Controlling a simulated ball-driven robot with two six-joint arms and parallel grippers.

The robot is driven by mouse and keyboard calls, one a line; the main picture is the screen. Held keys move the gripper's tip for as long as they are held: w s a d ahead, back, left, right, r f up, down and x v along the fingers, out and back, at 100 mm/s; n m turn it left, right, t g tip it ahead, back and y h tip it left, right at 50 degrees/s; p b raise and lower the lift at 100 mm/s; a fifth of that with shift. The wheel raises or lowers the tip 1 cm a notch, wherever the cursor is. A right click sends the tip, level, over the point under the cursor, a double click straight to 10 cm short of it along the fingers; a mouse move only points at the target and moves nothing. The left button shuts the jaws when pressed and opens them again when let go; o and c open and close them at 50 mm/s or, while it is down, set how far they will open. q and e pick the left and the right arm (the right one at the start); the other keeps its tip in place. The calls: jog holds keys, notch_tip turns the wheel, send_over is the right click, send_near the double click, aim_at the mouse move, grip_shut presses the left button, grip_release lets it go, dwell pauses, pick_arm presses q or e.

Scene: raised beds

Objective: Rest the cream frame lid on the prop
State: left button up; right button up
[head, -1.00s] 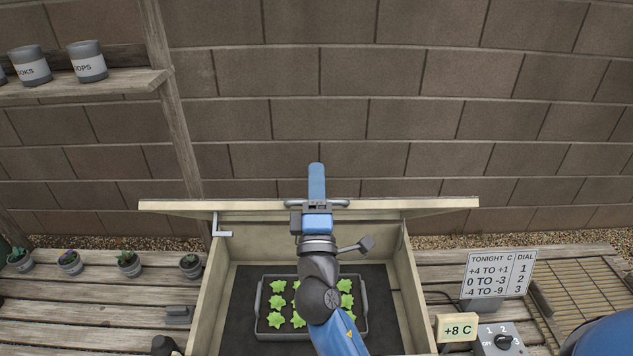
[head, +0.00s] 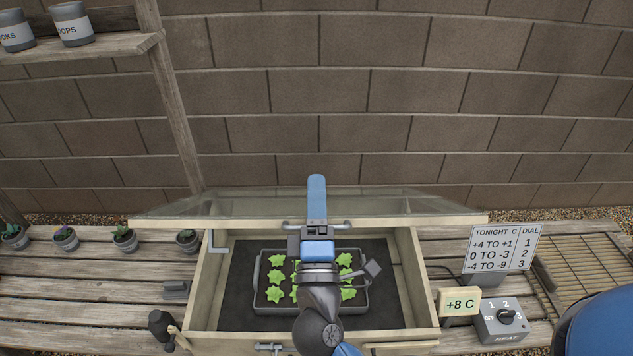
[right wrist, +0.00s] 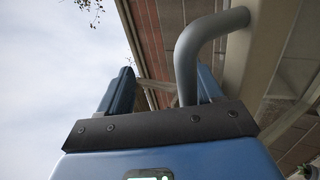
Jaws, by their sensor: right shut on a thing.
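The cream frame lid (head: 420,221), a glazed panel with a cream rim, is raised at a slant over the cream frame box (head: 413,285). My right gripper (head: 317,226) is shut on the lid's grey bar handle (head: 343,225). In the right wrist view the handle (right wrist: 190,55) runs down between the fingers. My left gripper is not in view.
A seedling tray (head: 362,297) sits inside the box. To the right stand a +8 C display (head: 460,302), a heat dial (head: 503,320) and a temperature sign (head: 500,247). Small pots (head: 125,238) line the slatted bench at left. A block wall (head: 390,100) rises behind.

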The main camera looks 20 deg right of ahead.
jog(key=o, duration=0.4)
jog(key=shift+s+a+r, duration=0.1)
jog(key=shift+s+r, duration=0.05)
jog(key=shift+s, duration=0.25)
jog(key=shift+s+a+r, duration=0.1)
jog(key=shift+s, duration=0.3)
